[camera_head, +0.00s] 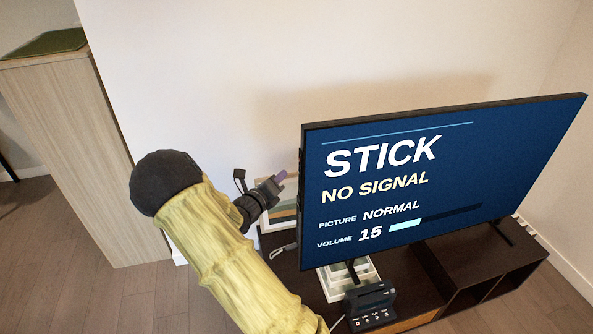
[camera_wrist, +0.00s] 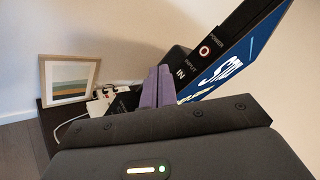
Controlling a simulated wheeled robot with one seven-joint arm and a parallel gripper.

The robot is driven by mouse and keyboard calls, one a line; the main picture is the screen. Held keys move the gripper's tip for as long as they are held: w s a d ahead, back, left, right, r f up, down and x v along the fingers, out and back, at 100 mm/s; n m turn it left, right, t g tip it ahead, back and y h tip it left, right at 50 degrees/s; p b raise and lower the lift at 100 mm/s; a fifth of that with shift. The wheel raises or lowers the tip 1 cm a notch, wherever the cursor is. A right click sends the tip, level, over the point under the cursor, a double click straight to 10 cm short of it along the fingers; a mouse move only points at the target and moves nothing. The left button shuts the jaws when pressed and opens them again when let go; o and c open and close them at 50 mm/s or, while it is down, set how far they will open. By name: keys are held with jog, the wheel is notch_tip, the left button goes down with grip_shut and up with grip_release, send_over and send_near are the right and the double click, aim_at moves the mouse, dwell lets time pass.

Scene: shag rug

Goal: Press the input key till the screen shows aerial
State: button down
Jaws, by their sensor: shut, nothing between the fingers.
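The television screen (camera_head: 400,185) reads "STICK", "NO SIGNAL", picture "NORMAL", volume 15. Its dark side edge shows in the wrist view, with the input key (camera_wrist: 180,73) marked "IN" beside the label "INPUT". A red-ringed power key (camera_wrist: 205,50) sits farther up the same edge. My gripper (camera_head: 281,176) is shut and empty, left of the television. In the wrist view its purple fingers (camera_wrist: 158,84) are close to the input key, a little left of and below it. I cannot tell whether they touch the edge.
A framed striped picture (camera_wrist: 68,80) leans by the wall, left of the fingers. The dark low cabinet (camera_head: 425,290) carries the television, a white tray (camera_head: 336,288) and a small black device (camera_head: 371,304). A tall wooden cabinet (camera_head: 75,150) stands at the left.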

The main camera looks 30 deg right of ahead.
aim_at(300, 172)
jog(key=a, duration=0.1)
jog(key=a+p, duration=0.1)
jog(key=a, duration=0.1)
jog(key=shift+w, duration=0.4)
jog(key=shift+r, duration=0.1)
dwell(2.2)
jog(key=a+p, duration=0.1)
jog(key=p, duration=0.5)
jog(key=w+a+p, duration=0.1)
jog(key=a+p, duration=0.1)
jog(key=p, duration=0.4)
jog(key=shift+w+a, duration=0.1)
jog(key=shift+a, duration=0.2)
jog(key=s+d+p, duration=0.1)
jog(key=s+d, duration=0.1)
jog(key=d, duration=0.6)
jog(key=shift+s+d, duration=0.2)
jog(key=shift+d, duration=0.05)
jog(key=shift+d, duration=0.1)
dwell(1.6)
